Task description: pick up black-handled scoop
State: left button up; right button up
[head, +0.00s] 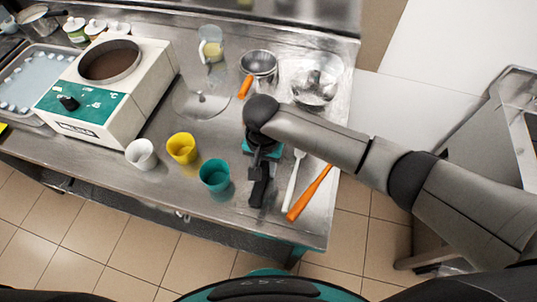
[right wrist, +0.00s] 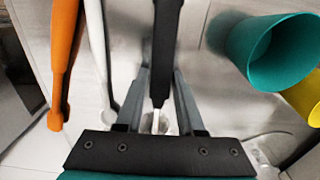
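The black-handled scoop lies on the steel counter, its black handle (head: 258,192) pointing toward the front edge. In the right wrist view the black handle (right wrist: 166,45) runs down from the top, with a thin metal neck below it. The scoop's far end is mostly hidden by my gripper. My right gripper (head: 263,163) points down over the scoop. In the right wrist view its two fingers (right wrist: 161,75) stand apart, one on each side of the handle; I cannot tell if they touch it. My left gripper is not in view.
A white utensil (head: 293,178) and an orange-handled tool (head: 310,192) lie close to the right of the scoop. A teal cup (head: 214,176), yellow cup (head: 181,149) and white cup (head: 142,155) stand to the left. Metal bowls (head: 315,85) and a batch freezer (head: 90,100) are behind.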

grip_shut()
jog(key=shift+r, duration=0.1)
dwell(0.3)
